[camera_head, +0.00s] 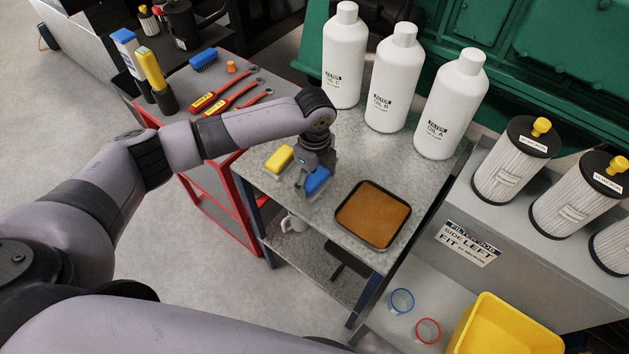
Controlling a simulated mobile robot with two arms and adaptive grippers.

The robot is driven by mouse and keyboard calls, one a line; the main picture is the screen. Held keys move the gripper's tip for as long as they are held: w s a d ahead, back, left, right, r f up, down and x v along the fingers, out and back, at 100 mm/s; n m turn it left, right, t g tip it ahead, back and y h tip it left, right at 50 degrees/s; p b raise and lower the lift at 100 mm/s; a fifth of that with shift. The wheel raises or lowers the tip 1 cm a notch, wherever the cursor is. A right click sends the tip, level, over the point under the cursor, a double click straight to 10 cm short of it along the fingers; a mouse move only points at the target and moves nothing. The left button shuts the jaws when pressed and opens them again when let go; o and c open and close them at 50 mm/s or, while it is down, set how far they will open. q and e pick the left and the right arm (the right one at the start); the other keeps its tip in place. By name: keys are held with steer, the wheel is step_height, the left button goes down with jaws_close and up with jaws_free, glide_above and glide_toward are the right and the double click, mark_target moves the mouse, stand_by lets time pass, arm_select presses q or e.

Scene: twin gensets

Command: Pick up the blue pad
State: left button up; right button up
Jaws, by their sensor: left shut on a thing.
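The blue pad (318,181) is on the grey metal table (345,155), beside a yellow pad (279,159) on its left. My left gripper (309,181) points down over the blue pad and is shut on it. The gripper's body covers part of the pad's top. I cannot tell whether the pad is still touching the table. My right gripper is not in view.
A black tray (341,216) with a brown surface lies right of the blue pad. White bottles (344,60) stand behind. A red cart (230,205) with tools is at the left. White filters (505,170) stand at the right, above a yellow bin (505,330).

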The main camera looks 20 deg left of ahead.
mark_target(314, 177)
arm_select(q)
steer(key=shift+s+f, duration=0.15)
steer(key=shift+f, duration=0.1)
steer(key=shift+c, duration=0.9)
steer(key=shift+r, duration=0.6)
step_height(314, 177, up, 19)
steer(key=b, duration=0.2)
